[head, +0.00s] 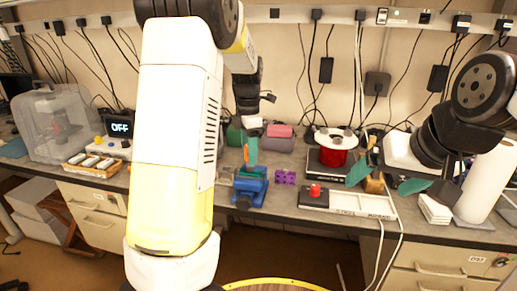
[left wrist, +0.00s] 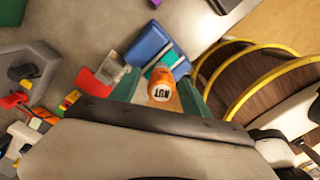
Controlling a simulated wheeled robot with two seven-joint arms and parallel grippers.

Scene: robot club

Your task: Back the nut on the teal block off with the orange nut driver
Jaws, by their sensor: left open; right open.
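The orange nut driver (left wrist: 160,93), marked NUT on its end, stands over the teal block (left wrist: 165,62) in the left wrist view. The block sits in a blue vise (left wrist: 146,46), which is also on the bench in the head view (head: 250,188). My left gripper (left wrist: 158,98) is open, its green fingers on either side of the driver's handle. Whether they touch it is unclear. The nut is hidden below the driver, so I cannot tell whether the driver sits on it. My right gripper (head: 385,180) is open and empty over the right of the bench.
A purple block (head: 285,177) lies right of the vise. A red spool (head: 337,155), a black box with a red button (head: 314,196) and a white tray (head: 365,206) stand further right.

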